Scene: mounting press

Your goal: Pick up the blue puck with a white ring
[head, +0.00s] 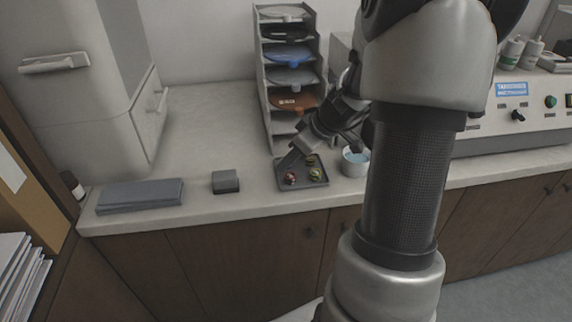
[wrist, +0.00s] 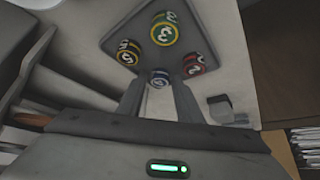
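The blue puck with a white ring (wrist: 159,79) is at the near edge of the dark tray (wrist: 118,38) in the wrist view. My gripper (wrist: 158,86) is open, with one fingertip on each side of this puck and a gap to it. I cannot tell how high the fingertips are above the tray. In the head view my gripper (head: 291,159) is over the left part of the tray (head: 316,184) and the blue puck is hidden.
A red puck (wrist: 194,64), a green puck with a yellow ring (wrist: 164,30) and a dark puck with a yellowish ring (wrist: 129,52) are close by in the tray. A light blue cup (head: 355,163) stands right of it, a shelf rack (head: 262,90) behind, a grey block (head: 225,182) left.

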